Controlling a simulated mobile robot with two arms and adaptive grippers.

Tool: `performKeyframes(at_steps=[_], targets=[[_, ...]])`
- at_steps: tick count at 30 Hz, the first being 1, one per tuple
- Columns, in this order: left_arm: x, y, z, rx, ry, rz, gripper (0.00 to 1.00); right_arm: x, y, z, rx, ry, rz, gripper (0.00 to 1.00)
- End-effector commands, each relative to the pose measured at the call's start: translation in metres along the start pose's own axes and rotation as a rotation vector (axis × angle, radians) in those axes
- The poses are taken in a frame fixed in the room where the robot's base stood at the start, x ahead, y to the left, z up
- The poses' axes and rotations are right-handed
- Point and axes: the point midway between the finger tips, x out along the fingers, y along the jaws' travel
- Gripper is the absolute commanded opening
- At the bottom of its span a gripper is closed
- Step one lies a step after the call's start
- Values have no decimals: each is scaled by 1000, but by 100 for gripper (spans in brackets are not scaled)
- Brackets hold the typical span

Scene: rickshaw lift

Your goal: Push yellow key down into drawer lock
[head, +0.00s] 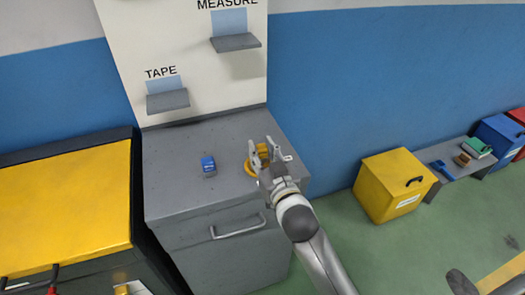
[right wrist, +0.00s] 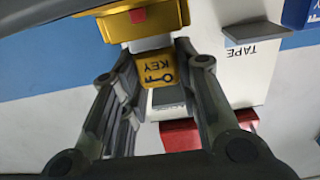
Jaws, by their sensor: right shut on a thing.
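My right gripper (head: 270,152) is over the right part of the grey drawer cabinet's top (head: 185,150). The yellow key (right wrist: 160,70), a block marked KEY with a key sign, is between its fingertips in the right wrist view, and the gripper is shut on it. In the head view yellow parts (head: 251,168) show at and beside the fingers, partly hidden by them. I cannot make out the drawer lock, or whether the key touches it. The drawer front with its handle (head: 238,228) looks shut. My left gripper is not in view.
A small blue block (head: 208,164) stands on the cabinet top, left of my gripper. A board with TAPE (head: 168,100) and MEASURE (head: 236,42) shelves rises behind. A yellow-topped unit (head: 70,200) is at left. A yellow bin (head: 392,188) stands on the floor at right.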

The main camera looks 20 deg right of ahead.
Motion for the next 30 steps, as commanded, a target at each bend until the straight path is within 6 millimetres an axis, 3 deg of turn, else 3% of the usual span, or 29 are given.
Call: performKeyframes(at_steps=[30], targets=[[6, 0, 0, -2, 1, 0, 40, 0, 0, 12, 0, 0, 0, 8]])
